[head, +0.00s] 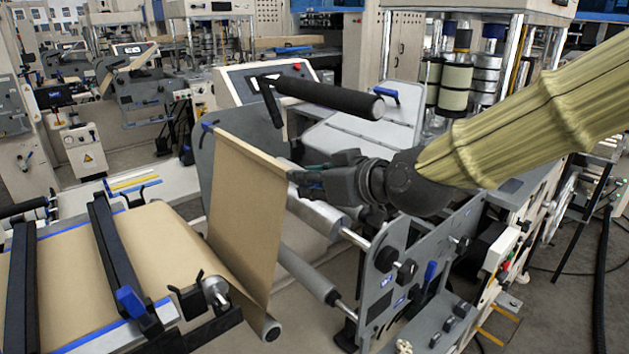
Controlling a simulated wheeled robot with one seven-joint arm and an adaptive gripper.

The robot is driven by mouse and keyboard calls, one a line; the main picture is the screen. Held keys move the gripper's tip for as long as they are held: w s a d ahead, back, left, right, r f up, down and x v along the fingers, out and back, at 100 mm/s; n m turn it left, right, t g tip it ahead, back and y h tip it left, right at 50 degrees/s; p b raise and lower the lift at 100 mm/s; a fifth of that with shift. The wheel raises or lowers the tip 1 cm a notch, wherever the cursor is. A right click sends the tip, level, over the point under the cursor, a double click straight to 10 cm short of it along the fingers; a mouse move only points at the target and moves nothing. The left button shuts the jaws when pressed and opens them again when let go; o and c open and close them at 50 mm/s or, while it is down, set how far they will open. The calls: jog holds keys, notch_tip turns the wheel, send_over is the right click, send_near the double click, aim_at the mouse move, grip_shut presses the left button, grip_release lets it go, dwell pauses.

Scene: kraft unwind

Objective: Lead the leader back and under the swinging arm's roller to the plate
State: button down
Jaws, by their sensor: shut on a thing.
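The leader is a brown kraft sheet (245,215) that hangs from a pale straight upper edge (240,148), with its lower end by a grey roller (272,329). My gripper (294,176) is shut on the right end of that upper edge; its fingertips are small and partly hidden. A black roller (330,97) on a dark bracket, which looks like the swinging arm's roller, is above and behind the leader, apart from it. A flat bed with blue edge strips (75,338), perhaps the plate, lies at lower left with brown paper (160,245) across it.
Two dark bars (120,255) cross the bed, with a blue handle (130,300) on one. Grey side plates (395,270) and lower rollers (305,272) stand right of the sheet. A control panel (265,82) is behind. Machines crowd the back.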

jog(key=s+a, duration=1)
dwell(1.0)
notch_tip(320, 180, down, 9)
jog(key=b, duration=0.6)
jog(key=shift+b, duration=0.4)
notch_tip(320, 180, down, 22)
jog(key=b, duration=1.5)
dwell(0.7)
